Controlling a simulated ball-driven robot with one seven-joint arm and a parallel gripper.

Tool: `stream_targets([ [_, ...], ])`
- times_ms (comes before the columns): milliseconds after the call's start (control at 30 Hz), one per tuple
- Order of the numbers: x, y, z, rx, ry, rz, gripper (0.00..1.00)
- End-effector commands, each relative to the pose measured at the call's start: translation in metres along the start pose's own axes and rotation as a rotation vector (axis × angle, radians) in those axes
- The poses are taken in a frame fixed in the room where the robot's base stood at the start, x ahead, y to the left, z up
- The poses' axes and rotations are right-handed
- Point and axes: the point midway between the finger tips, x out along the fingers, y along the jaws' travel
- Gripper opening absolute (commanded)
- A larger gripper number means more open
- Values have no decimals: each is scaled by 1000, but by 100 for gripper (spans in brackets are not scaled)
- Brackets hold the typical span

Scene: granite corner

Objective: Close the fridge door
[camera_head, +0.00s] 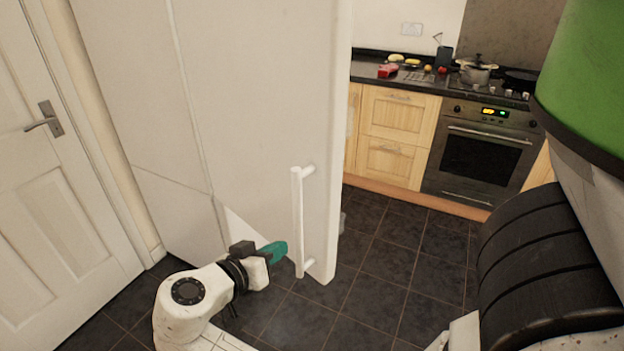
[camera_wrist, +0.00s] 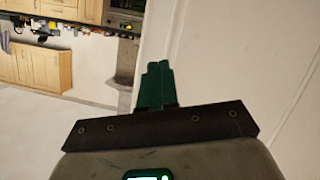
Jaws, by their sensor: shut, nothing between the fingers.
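The white fridge door (camera_head: 262,110) fills the middle of the head view and appears to stand ajar, angled out from the white panel at its left. Its vertical white bar handle (camera_head: 298,222) is near the door's right edge. My gripper (camera_head: 280,248) has teal fingers and is low in front of the door, just left of the handle's lower part. In the wrist view the fingers (camera_wrist: 158,72) are together and empty, with a pale surface close at right. I cannot tell whether they touch the door. The fridge's inside is hidden.
A white room door (camera_head: 45,200) with a lever handle is at left. Wooden cabinets (camera_head: 398,115) and an oven (camera_head: 482,150) stand at the back right. The dark tiled floor (camera_head: 390,260) is clear between the fridge door and the oven.

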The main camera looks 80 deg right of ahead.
Motion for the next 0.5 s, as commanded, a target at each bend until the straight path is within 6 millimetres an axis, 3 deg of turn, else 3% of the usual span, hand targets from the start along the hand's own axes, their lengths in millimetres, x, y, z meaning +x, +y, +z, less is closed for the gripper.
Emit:
stream_targets([
  [33,-9,3,-23,91,56,57,0],
  [100,-22,9,-46,209,136,128,0],
  [200,-37,15,-69,333,226,195,0],
  [367,-48,20,-84,422,296,242,0],
  [500,-39,25,-88,429,302,247,0],
])
